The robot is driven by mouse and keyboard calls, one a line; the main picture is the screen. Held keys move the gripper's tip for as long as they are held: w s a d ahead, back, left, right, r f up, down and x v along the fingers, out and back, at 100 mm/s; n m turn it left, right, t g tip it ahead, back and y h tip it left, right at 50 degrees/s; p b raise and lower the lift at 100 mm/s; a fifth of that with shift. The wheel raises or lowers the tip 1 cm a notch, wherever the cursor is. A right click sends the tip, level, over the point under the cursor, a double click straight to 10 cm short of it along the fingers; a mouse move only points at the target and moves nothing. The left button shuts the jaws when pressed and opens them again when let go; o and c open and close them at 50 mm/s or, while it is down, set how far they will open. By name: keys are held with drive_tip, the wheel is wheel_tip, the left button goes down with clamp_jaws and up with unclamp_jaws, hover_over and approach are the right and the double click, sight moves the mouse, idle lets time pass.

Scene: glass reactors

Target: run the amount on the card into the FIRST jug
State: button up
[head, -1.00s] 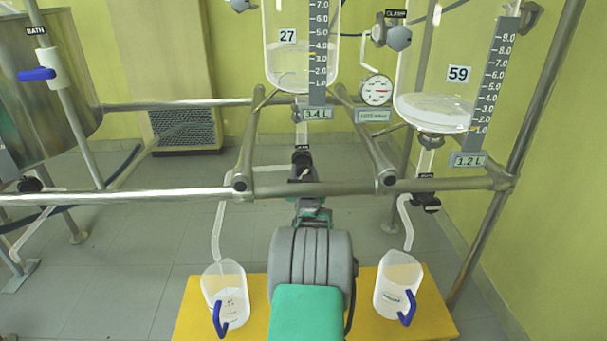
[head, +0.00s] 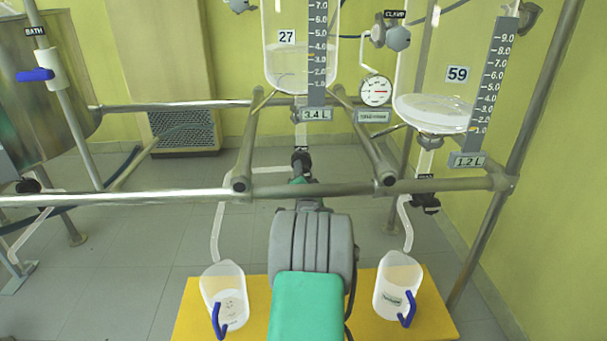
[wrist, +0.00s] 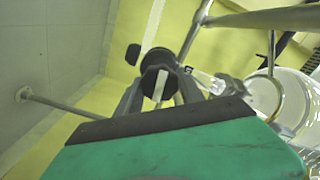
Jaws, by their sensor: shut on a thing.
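Glass vessel 27 (head: 287,62) hangs at the top centre with a scale and a plate reading 3.4 L (head: 317,115). Below it is a black valve knob (head: 301,156), seen in the wrist view as a round black knob (wrist: 152,88) with a white bar. My gripper (wrist: 160,90) is shut on this knob; in the head view my arm partly hides it. A bent tube (head: 216,235) leads down to the left jug (head: 222,285), which has a blue handle. The right jug (head: 398,280) stands under vessel 59's tube. I cannot read which jug is first, nor find a readable card.
Vessel 59 (head: 437,108), plate 1.2 L (head: 468,160), hangs right with its own black valve (head: 426,203). A metal rail (head: 130,197) crosses before my arm. A round gauge (head: 376,91) sits between the vessels. Both jugs stand on a yellow platform (head: 190,322).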

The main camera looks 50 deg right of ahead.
drive_tip(key=shift+m, duration=0.5)
drive_tip(key=o, duration=1.4)
drive_tip(key=p+v, duration=0.2)
drive_tip(key=v, duration=0.6)
drive_tip(key=shift+p, duration=0.3)
